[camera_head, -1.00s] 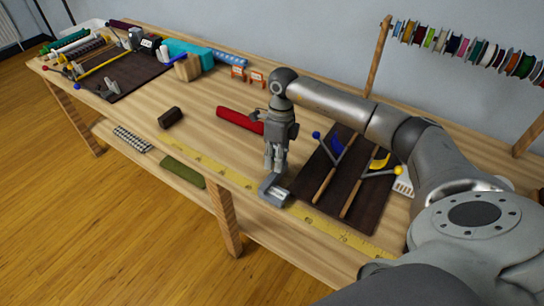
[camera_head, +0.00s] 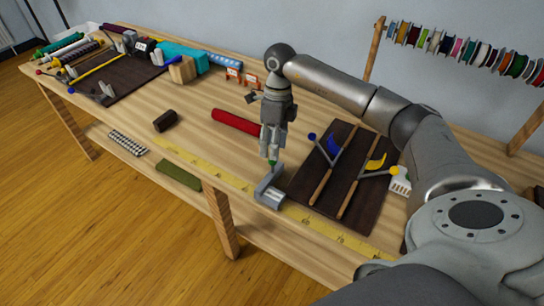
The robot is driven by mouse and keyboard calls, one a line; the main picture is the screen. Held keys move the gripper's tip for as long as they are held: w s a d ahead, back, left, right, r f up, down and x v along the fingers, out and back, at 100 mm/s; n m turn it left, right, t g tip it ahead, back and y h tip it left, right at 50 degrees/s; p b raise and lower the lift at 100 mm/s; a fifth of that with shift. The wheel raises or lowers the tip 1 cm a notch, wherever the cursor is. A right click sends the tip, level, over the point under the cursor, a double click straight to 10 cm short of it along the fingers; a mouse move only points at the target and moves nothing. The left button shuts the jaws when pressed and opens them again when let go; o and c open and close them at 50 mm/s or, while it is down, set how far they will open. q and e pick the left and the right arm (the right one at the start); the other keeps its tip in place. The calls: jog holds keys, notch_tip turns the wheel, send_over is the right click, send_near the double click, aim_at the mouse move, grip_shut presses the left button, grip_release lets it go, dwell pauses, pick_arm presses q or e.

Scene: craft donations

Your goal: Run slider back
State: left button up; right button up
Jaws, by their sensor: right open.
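The slider (camera_head: 268,195) is a grey metal block with an upright arm. It sits on the yellow measuring tape (camera_head: 205,170) along the front edge of the wooden table. A small green tip (camera_head: 273,162) shows at the top of the slider, just under my right fingers. My right gripper (camera_head: 270,156) points down above the slider and is open. At this size I cannot tell whether a finger touches the green tip. My left gripper is not in view.
Right of the slider lies a dark mat (camera_head: 334,207) with sticks and blue and yellow pieces.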

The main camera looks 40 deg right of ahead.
notch_tip(320, 180, up, 6)
jog(key=d, duration=0.1)
jog(key=shift+w+r, duration=0.15)
jog(key=shift+w, duration=0.15)
dwell(0.3)
